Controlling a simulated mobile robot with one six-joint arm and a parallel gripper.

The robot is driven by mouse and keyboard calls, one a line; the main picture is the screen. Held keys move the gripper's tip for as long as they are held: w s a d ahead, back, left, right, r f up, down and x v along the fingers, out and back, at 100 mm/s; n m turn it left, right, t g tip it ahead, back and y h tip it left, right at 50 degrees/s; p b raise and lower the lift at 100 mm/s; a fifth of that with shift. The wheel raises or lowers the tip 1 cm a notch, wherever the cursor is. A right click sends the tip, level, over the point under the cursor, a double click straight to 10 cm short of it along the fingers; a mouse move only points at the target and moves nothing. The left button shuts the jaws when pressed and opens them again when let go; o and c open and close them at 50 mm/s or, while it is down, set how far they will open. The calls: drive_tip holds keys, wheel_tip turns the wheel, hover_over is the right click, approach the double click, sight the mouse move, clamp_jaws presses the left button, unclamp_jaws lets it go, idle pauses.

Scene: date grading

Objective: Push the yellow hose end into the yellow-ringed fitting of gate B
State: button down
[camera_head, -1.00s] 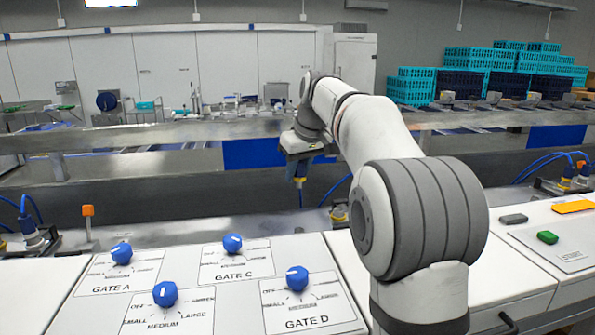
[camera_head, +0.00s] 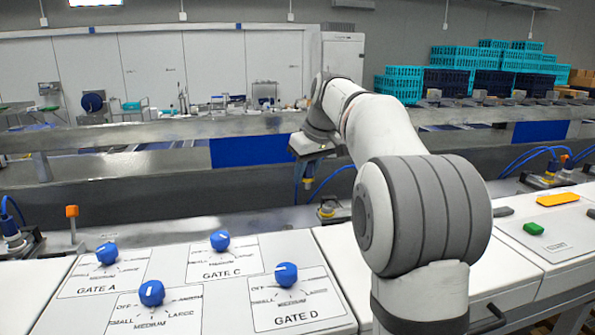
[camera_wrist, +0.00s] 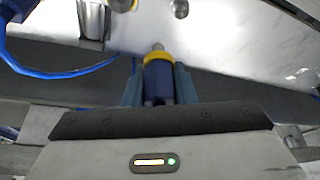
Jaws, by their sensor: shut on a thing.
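My gripper (camera_head: 308,172) is shut on the hose end (camera_wrist: 158,82), a dark blue body with a yellow collar and pale metal tip. In the wrist view the hose end stands between both fingers. In the head view the hose end (camera_head: 308,182) hangs below my gripper, above and slightly left of a yellow-ringed fitting (camera_head: 327,208) behind the white panel. They look apart. No label shows whether this fitting is gate B's. Several metal parts, one a silver cylinder (camera_wrist: 92,20), show at the top of the wrist view, away from the tip.
A blue hose (camera_wrist: 40,73) curves at the left of the wrist view. A panel with blue knobs (camera_head: 286,274) lies in front. An orange-topped post (camera_head: 72,212) stands at left. Another hose fitting (camera_head: 550,170) is at right. Steel rails (camera_head: 180,178) run behind my gripper.

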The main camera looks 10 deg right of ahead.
drive_tip(key=shift+s+d+f, duration=0.15)
drive_tip(key=shift+d+f, duration=0.05)
drive_tip(key=shift+d, duration=0.6)
drive_tip(key=shift+s+d+f, duration=0.15)
drive_tip(key=shift+s+d, duration=0.05)
drive_tip(key=shift+d, duration=0.6)
drive_tip(key=shift+s+d+f, duration=0.15)
drive_tip(key=shift+d+f, duration=0.05)
drive_tip(key=shift+d, duration=0.6)
drive_tip(key=shift+f+b, duration=0.45)
drive_tip(key=shift+f+b, duration=0.65)
drive_tip(key=shift+f, duration=0.2)
drive_tip(key=shift+f+b, duration=0.85)
drive_tip(key=shift+f, duration=0.65)
idle(0.7)
drive_tip(key=c, duration=1.8)
unclamp_jaws()
drive_tip(key=shift+c, duration=0.2)
drive_tip(key=o, duration=1.1)
